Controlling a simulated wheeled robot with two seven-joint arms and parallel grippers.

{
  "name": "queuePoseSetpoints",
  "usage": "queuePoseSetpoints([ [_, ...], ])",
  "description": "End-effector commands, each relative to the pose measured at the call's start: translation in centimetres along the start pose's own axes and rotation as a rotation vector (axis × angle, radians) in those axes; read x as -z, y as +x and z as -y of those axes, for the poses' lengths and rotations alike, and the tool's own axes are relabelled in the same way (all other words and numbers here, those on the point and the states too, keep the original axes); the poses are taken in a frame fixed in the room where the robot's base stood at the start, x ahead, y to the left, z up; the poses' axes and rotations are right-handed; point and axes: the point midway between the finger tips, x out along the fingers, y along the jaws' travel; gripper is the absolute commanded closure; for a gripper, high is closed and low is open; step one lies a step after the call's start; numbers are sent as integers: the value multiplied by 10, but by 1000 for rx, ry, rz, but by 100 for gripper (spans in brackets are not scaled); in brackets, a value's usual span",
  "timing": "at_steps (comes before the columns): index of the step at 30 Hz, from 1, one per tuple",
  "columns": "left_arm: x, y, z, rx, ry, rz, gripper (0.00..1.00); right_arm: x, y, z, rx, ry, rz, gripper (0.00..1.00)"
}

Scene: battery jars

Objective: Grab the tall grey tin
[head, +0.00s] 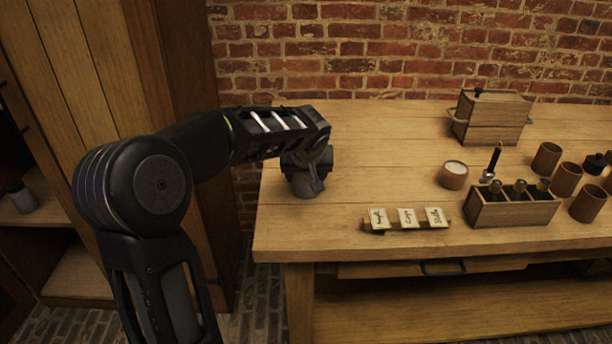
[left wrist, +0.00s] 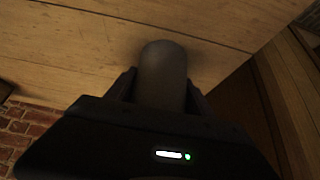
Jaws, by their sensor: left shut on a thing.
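The tall grey tin (left wrist: 163,72) shows in the left wrist view as a plain dark grey cylinder between the fingers. My left gripper (left wrist: 160,95) is shut on it, one finger on each side. In the head view the left gripper (head: 308,162) is over the left end of the wooden table, and the lower part of the tin (head: 303,187) shows below it. The arm and gripper hide the rest of the tin there. I cannot tell whether its base touches the table top. My right gripper is in neither view.
The wooden table (head: 380,135) has clear room behind the label cards (head: 407,218). A wooden box (head: 491,120), a candle-like cup (head: 453,175), a bottle crate (head: 512,211) and several brown cups (head: 567,178) stand at right. A small grey jar (head: 22,197) is on the left cabinet's shelf.

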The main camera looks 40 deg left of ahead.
Motion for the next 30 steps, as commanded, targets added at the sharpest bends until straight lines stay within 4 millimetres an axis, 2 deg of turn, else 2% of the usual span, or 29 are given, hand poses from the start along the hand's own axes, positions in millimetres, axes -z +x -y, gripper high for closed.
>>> queuePoseSetpoints([
  [7,1,-1,0,0,0,-1,81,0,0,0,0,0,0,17],
  [11,6,-9,0,-1,-2,-3,81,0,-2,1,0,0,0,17],
  [24,48,-74,0,-1,-1,-3,81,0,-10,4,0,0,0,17],
  [30,54,-85,0,0,0,-1,81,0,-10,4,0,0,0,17],
])
